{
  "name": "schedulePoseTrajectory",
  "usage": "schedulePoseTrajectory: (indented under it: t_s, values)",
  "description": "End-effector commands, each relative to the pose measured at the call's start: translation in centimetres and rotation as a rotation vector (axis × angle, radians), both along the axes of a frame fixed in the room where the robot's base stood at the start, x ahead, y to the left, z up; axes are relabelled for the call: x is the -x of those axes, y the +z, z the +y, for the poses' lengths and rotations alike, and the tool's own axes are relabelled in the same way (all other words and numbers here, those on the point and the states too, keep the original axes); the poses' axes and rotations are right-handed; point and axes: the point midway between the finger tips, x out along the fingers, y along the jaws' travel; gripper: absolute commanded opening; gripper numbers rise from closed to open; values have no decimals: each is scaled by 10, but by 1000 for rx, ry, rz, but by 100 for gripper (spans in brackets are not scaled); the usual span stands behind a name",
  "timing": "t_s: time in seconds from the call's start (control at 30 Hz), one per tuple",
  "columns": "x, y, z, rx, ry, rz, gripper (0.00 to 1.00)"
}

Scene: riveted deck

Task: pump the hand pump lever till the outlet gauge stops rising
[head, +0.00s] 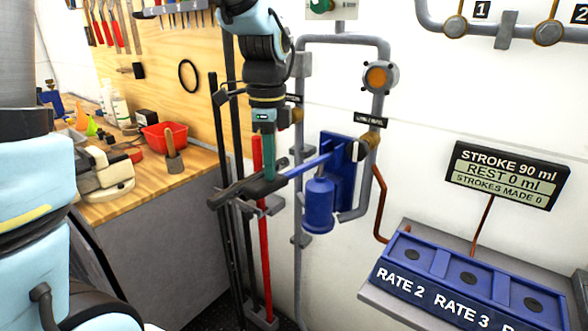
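The blue hand pump (319,200) is fixed to a blue plate on the white wall. Its blue lever (306,167) slopes down to the left, toward a long dark bar that looks like its grip. My gripper (268,182) hangs from above at this dark part, left of the pump body. The fingers blend into the dark bar, so I cannot tell whether they are closed around it. A green-faced round gauge (320,6) is cut off at the top edge and its reading is hidden. A display (506,175) reads STROKE 90 ml, REST 0 ml, STROKES MADE 0.
Dark upright rods and a red bar (265,250) stand behind and below my gripper. A grey pipe with an orange round fitting (377,77) runs beside the pump. A blue RATE panel (468,281) is at lower right. A wooden bench (180,178) with tools and a red bin (164,137) is at left.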

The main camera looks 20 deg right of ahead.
Motion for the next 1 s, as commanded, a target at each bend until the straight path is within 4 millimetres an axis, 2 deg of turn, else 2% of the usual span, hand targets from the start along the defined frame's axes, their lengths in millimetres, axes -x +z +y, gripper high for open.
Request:
schedulePoseTrajectory:
  t_s: [0.03,0.9,1.0]
  values:
    - [0,-8,-1,1,-1,1,0]
    - [1,-84,0,-1,-1,4,0]
    - [1,-86,0,-1,-1,3,0]
